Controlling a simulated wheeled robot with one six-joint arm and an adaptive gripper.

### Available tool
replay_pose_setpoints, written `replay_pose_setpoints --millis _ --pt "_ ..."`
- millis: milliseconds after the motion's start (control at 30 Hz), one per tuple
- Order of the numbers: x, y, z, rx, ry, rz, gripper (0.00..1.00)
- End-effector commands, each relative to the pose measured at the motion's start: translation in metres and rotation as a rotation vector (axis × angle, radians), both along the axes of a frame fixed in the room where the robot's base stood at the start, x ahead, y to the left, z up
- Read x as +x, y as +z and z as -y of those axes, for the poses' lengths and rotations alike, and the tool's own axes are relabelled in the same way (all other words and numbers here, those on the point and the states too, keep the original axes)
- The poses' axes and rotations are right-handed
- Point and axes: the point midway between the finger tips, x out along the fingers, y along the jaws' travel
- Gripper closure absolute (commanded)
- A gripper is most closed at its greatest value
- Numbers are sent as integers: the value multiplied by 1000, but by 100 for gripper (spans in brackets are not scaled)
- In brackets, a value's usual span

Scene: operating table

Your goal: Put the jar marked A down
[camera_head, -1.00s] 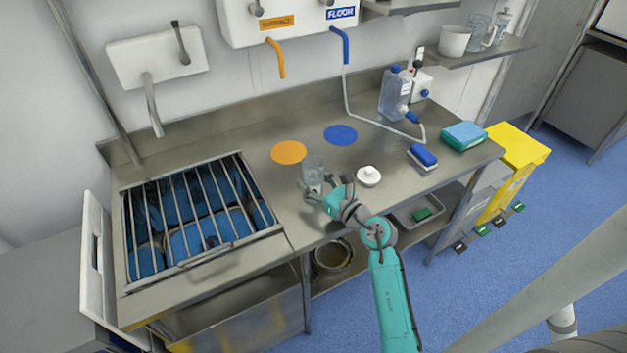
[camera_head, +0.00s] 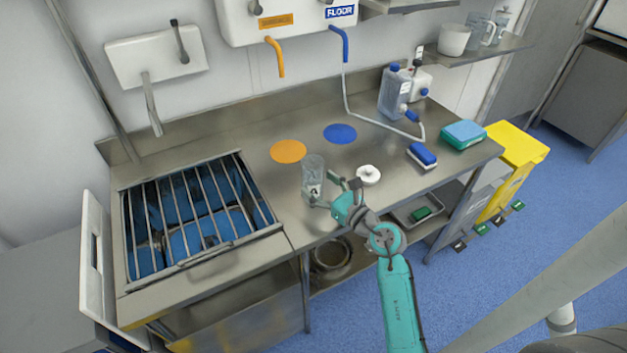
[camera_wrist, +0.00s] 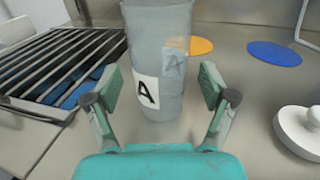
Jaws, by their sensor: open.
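The jar marked A (camera_head: 313,172) is a clear, greyish vessel standing upright on the steel counter (camera_head: 240,160). In the wrist view the jar (camera_wrist: 160,50) fills the upper middle, with a white label reading A facing me. My gripper (camera_head: 332,192) is just in front of the jar, low over the counter. In the wrist view my gripper (camera_wrist: 160,92) has its two fingers spread wide, one on each side of the jar, with gaps between pads and glass. The jar's top is cut off in the wrist view.
A white lid with a knob (camera_head: 368,175) lies right of my gripper. An orange disc (camera_head: 288,151) and a blue disc (camera_head: 340,134) mark the counter behind. A barred sink (camera_head: 200,215) is at left.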

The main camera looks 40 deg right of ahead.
Motion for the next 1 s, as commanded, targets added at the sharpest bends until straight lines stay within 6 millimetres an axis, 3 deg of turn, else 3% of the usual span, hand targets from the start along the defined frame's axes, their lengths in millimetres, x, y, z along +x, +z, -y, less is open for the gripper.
replay_pose_setpoints --millis 200,400,800,867,1000 --pt "-47 0 -1 1 -5 -1 17" --pt "-78 0 -3 2 -3 -1 17" --pt "-93 0 -6 6 2 2 17" --pt "-93 0 -12 31 11 11 17" --pt "-101 3 -55 222 66 80 17"
